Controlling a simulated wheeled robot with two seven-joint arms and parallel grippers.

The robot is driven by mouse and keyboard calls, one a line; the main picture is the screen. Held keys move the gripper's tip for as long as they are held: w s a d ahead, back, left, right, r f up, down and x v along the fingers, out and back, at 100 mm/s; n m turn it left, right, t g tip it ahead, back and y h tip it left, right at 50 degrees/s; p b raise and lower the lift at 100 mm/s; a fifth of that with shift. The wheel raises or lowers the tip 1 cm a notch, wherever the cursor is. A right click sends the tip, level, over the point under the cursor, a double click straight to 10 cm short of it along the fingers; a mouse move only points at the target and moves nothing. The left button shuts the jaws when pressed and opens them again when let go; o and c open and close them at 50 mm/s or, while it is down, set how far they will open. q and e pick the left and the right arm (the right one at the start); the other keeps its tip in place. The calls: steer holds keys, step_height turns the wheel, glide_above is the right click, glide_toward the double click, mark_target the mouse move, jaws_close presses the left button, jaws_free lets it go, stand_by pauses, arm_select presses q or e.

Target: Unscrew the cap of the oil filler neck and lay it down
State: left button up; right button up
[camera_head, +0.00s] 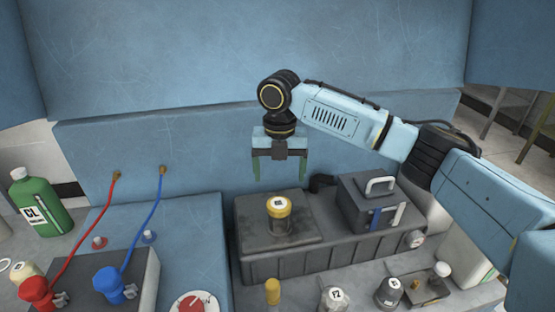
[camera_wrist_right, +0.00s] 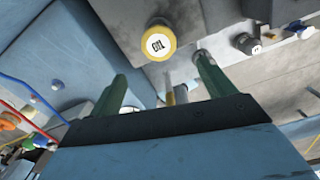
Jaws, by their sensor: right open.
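The yellow cap (camera_head: 278,204) sits upright on the oil filler neck (camera_head: 279,222), on top of the dark grey housing (camera_head: 250,262). In the right wrist view the cap (camera_wrist_right: 156,43) shows its pale top with dark lettering that seems to read OIL. My right gripper (camera_head: 279,178) is open and empty, pointing down with its green fingers spread. It appears above the cap in the head view, apart from it. Both fingers (camera_wrist_right: 158,90) show in the right wrist view with nothing between them. My left gripper is in neither view.
A box with a handle (camera_head: 370,203) stands on the housing right of the cap. Several small fittings, including a labelled one (camera_head: 335,297), stand in front. Red and blue hose connectors (camera_head: 110,284) and a green bottle (camera_head: 41,202) are at left. A blue panel (camera_head: 185,160) rises behind.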

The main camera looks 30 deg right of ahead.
mark_target(280, 204)
step_height(280, 204, down, 9)
steer(key=shift+b, duration=0.35)
steer(key=shift+f, duration=0.4)
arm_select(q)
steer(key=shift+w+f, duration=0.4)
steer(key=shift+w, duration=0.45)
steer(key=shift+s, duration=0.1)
arm_select(e)
steer(key=shift+c, duration=0.9)
steer(key=c, duration=0.9)
steer(key=shift+r+n+p, duration=0.1)
steer(key=shift+n+p, duration=0.3)
steer(key=shift+n, duration=0.1)
steer(key=shift+n+p, duration=0.55)
steer(key=shift+n, duration=0.65)
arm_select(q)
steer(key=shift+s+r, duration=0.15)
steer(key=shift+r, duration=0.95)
arm_select(e)
steer(key=shift+d+n, duration=0.15)
steer(key=shift+n, duration=0.75)
